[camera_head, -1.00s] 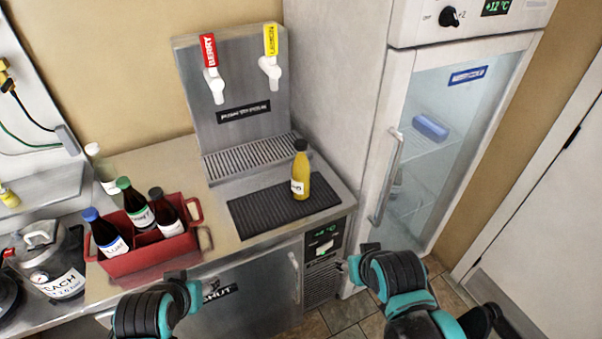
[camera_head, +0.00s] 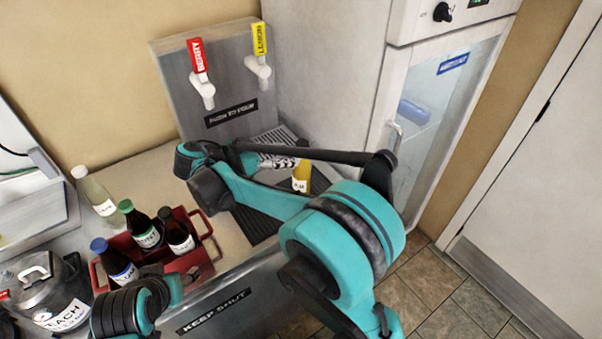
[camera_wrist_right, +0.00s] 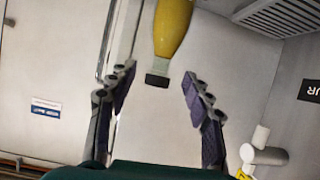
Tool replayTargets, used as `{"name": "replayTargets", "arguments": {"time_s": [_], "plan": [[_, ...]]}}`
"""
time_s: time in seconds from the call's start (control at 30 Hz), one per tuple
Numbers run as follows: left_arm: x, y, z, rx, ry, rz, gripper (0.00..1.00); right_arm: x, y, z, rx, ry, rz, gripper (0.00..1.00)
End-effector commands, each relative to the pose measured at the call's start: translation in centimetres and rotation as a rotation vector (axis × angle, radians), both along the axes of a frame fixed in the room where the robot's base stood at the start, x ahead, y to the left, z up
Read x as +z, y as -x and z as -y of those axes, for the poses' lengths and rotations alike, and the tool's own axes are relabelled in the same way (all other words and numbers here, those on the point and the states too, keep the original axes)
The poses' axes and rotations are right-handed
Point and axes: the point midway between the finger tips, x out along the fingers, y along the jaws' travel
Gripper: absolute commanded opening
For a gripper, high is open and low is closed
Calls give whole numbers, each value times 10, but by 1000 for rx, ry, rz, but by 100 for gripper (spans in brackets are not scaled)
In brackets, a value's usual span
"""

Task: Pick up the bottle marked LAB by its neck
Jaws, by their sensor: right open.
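A yellow bottle (camera_head: 301,178) with a white label stands at the front right of the counter by the dispenser. Its label is too small to read surely, and my right arm hides much of it. In the right wrist view, the yellow bottle (camera_wrist_right: 172,28) appears upside down with its dark cap (camera_wrist_right: 157,80) between the two fingers. My right gripper (camera_wrist_right: 159,76) is open, with a gap on both sides of the cap. In the head view, my right gripper (camera_head: 284,163) is beside the bottle's top. Only my left arm shows at lower left, not its gripper.
A red crate (camera_head: 203,268) with several dark bottles stands left of the arm. The tap dispenser (camera_head: 215,85) stands behind. A glass-door fridge (camera_head: 440,100) stands at right.

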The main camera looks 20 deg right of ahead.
Motion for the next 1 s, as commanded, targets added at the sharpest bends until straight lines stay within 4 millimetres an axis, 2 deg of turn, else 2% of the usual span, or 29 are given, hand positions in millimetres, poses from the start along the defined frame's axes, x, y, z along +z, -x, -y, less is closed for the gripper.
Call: {"name": "replayTargets", "arguments": {"time_s": [0.07,0.17,0.47,0.73,0.97,1.0], "plan": [[1,0,0,0,0,0,54,0,-4,-6,-17,15,36,50],[-2,0,0,0,0,0,54,-3,-7,-2,-28,19,54,50],[-14,0,0,0,0,0,54,-15,-14,26,-27,18,52,50],[-31,0,0,0,0,0,54,-28,-25,61,-27,18,51,50],[-30,0,0,0,0,0,54,-26,-25,62,-25,18,51,50],[-30,0,0,0,0,0,54,-26,-25,62,-25,18,51,40]]}}
